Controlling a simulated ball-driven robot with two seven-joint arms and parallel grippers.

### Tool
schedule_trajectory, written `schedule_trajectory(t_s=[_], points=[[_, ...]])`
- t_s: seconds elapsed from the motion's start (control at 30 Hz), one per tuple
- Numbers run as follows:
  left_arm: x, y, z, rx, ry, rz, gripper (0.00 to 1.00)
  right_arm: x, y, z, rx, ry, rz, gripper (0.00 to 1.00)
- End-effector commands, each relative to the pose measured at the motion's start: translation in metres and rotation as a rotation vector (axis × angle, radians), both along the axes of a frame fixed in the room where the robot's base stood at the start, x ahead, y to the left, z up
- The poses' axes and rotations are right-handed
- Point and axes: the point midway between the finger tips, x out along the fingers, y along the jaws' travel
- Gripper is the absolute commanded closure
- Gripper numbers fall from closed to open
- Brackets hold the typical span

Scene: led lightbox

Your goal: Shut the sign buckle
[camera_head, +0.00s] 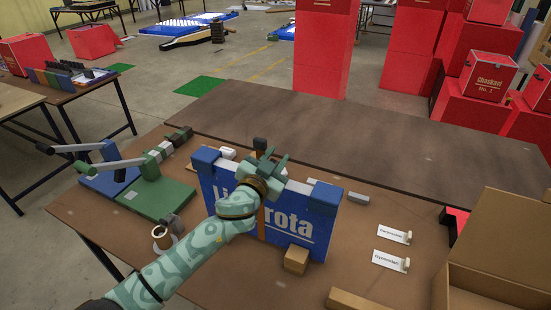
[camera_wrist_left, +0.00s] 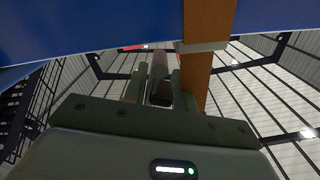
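The blue sign (camera_head: 285,222) with white lettering stands upright on the brown table. My left forearm covers the middle of its lettering. An orange-brown strap (camera_head: 261,224) runs down the sign's face and shows beside the gripper in the left wrist view (camera_wrist_left: 208,50). A dark piece (camera_head: 260,143), perhaps the buckle lever, sticks up at the sign's top edge. My left gripper (camera_head: 272,158) is at that top edge beside the strap. In the left wrist view a dark piece (camera_wrist_left: 159,75) lies between its fingers; whether they grip it is unclear. My right gripper is out of view.
A small wooden block (camera_head: 296,260) stands before the sign. Green and blue plates (camera_head: 160,200) with a lever fixture are at left. Two labels (camera_head: 394,234) and an open cardboard box (camera_head: 497,264) are at right. A bare brown tabletop (camera_head: 370,140) lies behind.

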Motion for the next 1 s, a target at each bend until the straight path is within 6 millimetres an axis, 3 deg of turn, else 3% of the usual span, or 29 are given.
schedule_trajectory(t_s=[0.03,0.1,0.47,1.0], points=[[0.0,0.0,0.0,0.0,0.0,0.0,0.88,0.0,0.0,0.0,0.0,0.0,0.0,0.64],[0.0,0.0,0.0,0.0,0.0,0.001,1.0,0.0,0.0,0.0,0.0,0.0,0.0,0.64],[0.0,-0.001,0.0,0.042,-0.019,0.003,1.0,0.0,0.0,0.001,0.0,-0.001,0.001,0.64],[-0.006,-0.014,-0.003,0.383,-0.16,0.004,1.0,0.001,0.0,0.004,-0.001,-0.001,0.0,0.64]])
